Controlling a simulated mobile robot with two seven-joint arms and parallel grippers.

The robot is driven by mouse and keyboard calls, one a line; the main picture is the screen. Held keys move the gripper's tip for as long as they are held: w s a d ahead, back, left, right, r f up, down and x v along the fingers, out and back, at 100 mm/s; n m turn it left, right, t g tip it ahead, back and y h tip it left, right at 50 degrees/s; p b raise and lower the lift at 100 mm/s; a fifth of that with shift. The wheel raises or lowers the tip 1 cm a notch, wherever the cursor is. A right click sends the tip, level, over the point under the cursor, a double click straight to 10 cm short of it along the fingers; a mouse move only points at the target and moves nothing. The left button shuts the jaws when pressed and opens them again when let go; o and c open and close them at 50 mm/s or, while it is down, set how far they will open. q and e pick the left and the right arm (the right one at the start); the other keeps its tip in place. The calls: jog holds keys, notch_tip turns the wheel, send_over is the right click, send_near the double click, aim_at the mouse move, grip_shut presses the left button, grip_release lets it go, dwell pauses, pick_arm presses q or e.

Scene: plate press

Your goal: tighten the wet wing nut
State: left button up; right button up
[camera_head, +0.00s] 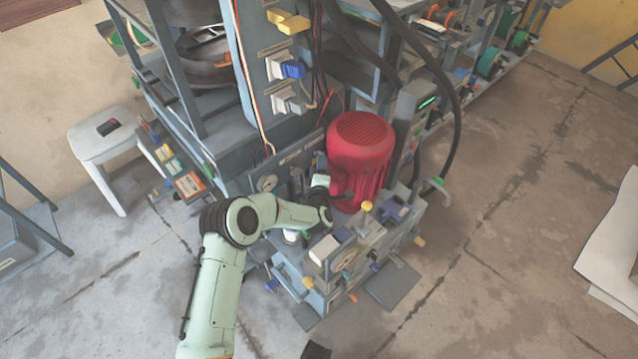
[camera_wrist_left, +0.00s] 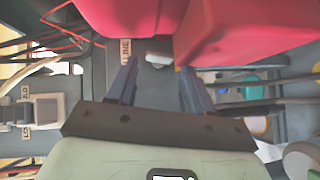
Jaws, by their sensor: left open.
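My left gripper (camera_wrist_left: 158,68) is open, its two grey fingers apart and pointing at a grey panel below the red motor. A small pale grey piece (camera_wrist_left: 158,57) shows between and just beyond the fingertips; it may be the wing nut, but I cannot make out wings or wetness. The fingers do not visibly hold it. In the head view my left arm reaches in to the machine beside the red motor (camera_head: 360,160), and the arm largely hides the fingertips there.
A label plate (camera_wrist_left: 125,52) is left of the fingers. The red motor body (camera_wrist_left: 245,30) is close above them. A white stool (camera_head: 102,138) stands left.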

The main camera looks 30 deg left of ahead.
pick_arm(q)
jog(key=p+v, duration=0.1)
jog(key=v, duration=0.7)
jog(key=shift+s+d+r, duration=0.15)
jog(key=shift+s+d, duration=0.05)
jog(key=shift+s, duration=0.15)
pick_arm(e)
jog(key=shift+s+a+r+g, duration=0.25)
jog(key=shift+s+r, duration=0.2)
jog(key=shift+s, duration=0.15)
jog(key=shift+s+a+r+g, duration=0.15)
jog(key=shift+s+a+r, duration=0.1)
jog(key=shift+s+r, duration=0.25)
